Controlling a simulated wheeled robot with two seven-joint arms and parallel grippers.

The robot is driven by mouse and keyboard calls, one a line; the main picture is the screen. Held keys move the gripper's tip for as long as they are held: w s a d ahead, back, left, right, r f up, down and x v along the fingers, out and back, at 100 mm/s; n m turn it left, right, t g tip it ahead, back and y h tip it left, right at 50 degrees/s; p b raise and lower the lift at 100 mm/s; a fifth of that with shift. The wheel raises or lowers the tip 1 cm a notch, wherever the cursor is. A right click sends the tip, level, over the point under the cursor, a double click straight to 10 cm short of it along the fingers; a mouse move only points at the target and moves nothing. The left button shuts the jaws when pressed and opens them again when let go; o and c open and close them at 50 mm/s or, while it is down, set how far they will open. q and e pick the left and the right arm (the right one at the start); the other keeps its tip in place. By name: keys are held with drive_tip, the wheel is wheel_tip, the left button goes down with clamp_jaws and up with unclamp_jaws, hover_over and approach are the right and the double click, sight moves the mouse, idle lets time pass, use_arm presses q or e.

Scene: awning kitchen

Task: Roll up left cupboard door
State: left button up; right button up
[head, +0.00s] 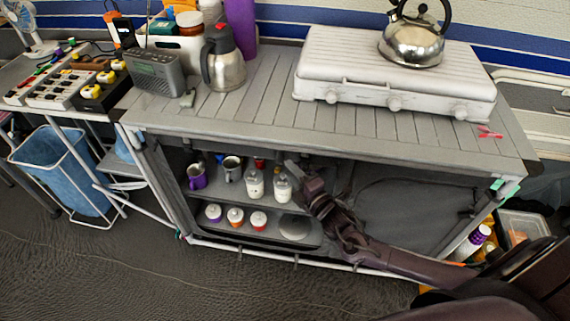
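The grey cupboard (155,165) stands under a slatted worktop. Its left compartment is open to view, with two shelves showing. I cannot make out a separate left door panel; the area under the worktop edge is dark. The right compartment shows a dark grey panel (405,212) with a curved outline. My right arm reaches in from the lower right, across the front of the cupboard. My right gripper (297,173) is at the right part of the left compartment, near the upper shelf. Its fingers are too small and dark to tell if open or shut. My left gripper is out of view.
A purple mug (196,177), a dark mug (232,169) and white bottles (254,184) stand on the upper shelf. Small jars (236,217) stand below. A stove (395,85) with a kettle (411,45) is on the worktop. The floor (120,275) in front is clear.

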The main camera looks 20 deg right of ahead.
drive_tip(key=s, duration=0.2)
drive_tip(key=shift+s+d, duration=0.3)
drive_tip(key=shift+s, duration=0.1)
drive_tip(key=s+d+f+m+g+h+p, duration=0.25)
drive_tip(key=s+f+m+g, duration=0.35)
drive_tip(key=f, duration=0.7)
drive_tip(key=s+d+f+m+g+h+p, duration=0.15)
drive_tip(key=s+d+f+m, duration=0.3)
drive_tip(key=s+f, duration=0.65)
drive_tip(key=s+a+f+m+g, duration=0.2)
drive_tip(key=s+f, duration=0.3)
drive_tip(key=s, duration=0.3)
drive_tip(key=s+a+f+m+g+p, duration=0.1)
drive_tip(key=s+a+f+m+g, duration=0.2)
drive_tip(key=s, duration=0.5)
drive_tip(key=s+a+f+m+g, duration=0.2)
drive_tip(key=s+a+f+g, duration=0.2)
drive_tip(key=s+f, duration=0.3)
drive_tip(key=shift+s+y, duration=0.3)
drive_tip(key=shift+s, duration=0.8)
drive_tip(key=shift+a, duration=0.1)
